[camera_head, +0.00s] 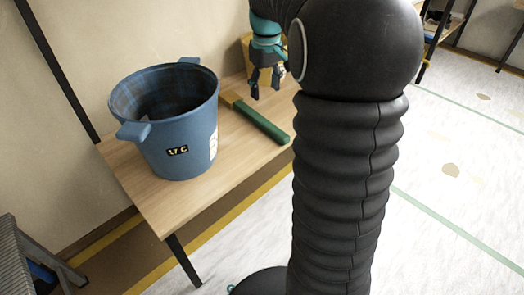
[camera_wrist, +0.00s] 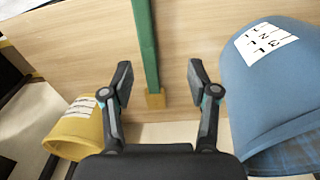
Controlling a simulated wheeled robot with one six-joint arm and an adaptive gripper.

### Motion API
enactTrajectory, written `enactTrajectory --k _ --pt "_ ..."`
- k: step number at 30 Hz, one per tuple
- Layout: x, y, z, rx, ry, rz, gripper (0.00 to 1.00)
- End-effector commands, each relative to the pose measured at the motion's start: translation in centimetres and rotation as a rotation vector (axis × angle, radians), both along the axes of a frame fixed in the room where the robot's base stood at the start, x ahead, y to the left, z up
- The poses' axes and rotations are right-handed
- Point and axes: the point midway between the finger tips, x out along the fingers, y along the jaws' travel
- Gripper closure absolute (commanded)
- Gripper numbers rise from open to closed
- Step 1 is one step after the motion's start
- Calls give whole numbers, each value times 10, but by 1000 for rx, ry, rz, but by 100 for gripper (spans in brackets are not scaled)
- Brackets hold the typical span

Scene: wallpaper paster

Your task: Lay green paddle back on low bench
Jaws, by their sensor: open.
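The green paddle (camera_head: 262,122) lies flat on the wooden low bench (camera_head: 166,203), right of the blue bucket. Its short tan end (camera_head: 231,98) points to the back left. In the wrist view the paddle's green part (camera_wrist: 145,45) runs down from the top edge to its tan end (camera_wrist: 154,100). My gripper (camera_head: 266,91) is above the bench near the paddle. In the wrist view my gripper (camera_wrist: 158,82) has its fingers spread wide, one on each side of the paddle, touching neither side. Nothing is held.
A blue bucket (camera_head: 180,130) stands on the bench just left of the paddle. A yellow container (camera_wrist: 75,130) is on the other side of my gripper, partly hidden in the head view. The bench's front left corner is bare. A grey step stool (camera_head: 25,262) stands at lower left.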

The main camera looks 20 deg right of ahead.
Motion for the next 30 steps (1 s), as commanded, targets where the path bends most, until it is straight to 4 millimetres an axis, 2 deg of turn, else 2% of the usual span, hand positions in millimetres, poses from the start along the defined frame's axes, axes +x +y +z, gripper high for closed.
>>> enactTrajectory --k 1,5,12,17,21,25,30 --pt "-16 13 10 -5 -28 -8 40" --pt "-52 41 23 -10 -90 -41 40" --pt "-124 83 30 -2 -206 -101 40" --pt "-172 105 22 16 -282 -140 40" --pt "-211 120 8 39 -346 -172 40" --pt "-237 129 -6 61 -391 -195 40" --pt "-253 133 -17 78 -422 -214 40"
